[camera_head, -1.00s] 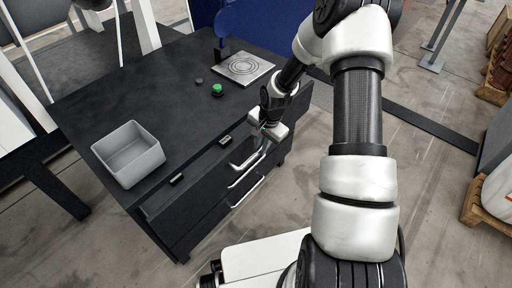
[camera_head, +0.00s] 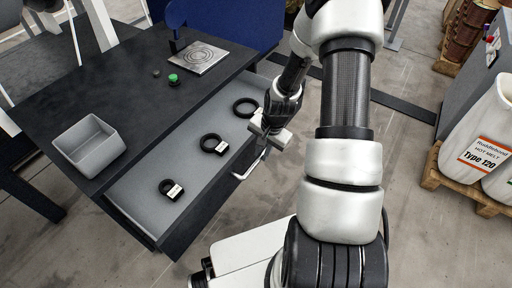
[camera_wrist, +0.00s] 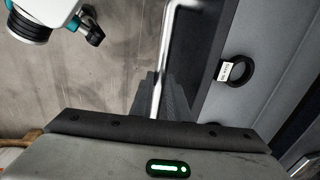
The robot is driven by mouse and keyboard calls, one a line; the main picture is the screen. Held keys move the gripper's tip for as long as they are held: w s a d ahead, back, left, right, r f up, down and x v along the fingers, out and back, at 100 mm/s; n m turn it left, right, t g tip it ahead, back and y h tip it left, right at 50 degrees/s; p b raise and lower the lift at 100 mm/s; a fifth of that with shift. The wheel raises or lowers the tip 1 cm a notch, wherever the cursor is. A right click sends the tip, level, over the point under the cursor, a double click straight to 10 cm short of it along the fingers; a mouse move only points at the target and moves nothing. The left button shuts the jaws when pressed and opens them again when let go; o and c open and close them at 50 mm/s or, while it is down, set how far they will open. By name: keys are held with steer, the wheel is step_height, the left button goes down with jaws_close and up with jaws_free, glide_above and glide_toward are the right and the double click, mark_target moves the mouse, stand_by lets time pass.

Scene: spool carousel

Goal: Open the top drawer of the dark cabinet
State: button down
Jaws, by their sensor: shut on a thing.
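The dark cabinet (camera_head: 115,75) stands at the left in the head view. Its top drawer (camera_head: 205,178) is pulled well out, showing a grey inside with black rings (camera_head: 171,189) bearing white labels. One labelled ring (camera_wrist: 238,72) also shows in the wrist view. My gripper (camera_head: 263,137) is at the drawer's front edge. In the wrist view my gripper (camera_wrist: 153,95) is shut on the pale bar handle (camera_wrist: 166,50), which runs between its dark fingers. In the head view the handle (camera_head: 250,168) is partly hidden by my gripper.
On the cabinet top are a grey open bin (camera_head: 90,146), a green button (camera_head: 173,79) and a metal plate with circles (camera_head: 200,57). White containers (camera_head: 485,140) stand on a wooden pallet (camera_head: 462,180) at the right. Bare floor lies in front of the drawer.

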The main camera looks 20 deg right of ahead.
steer(key=shift+s+d, duration=0.15)
steer(key=shift+s, duration=0.05)
steer(key=c, duration=1.7)
jaws_free()
steer(key=shift+r, duration=0.1)
steer(key=s+r+p, duration=0.1)
steer(key=r, duration=0.4)
steer(key=d+r+p, duration=0.1)
steer(key=r, duration=0.5)
steer(key=s+d+r+p, duration=0.1)
steer(key=r+p, duration=0.1)
steer(key=r, duration=0.4)
steer(key=shift+s, duration=0.35)
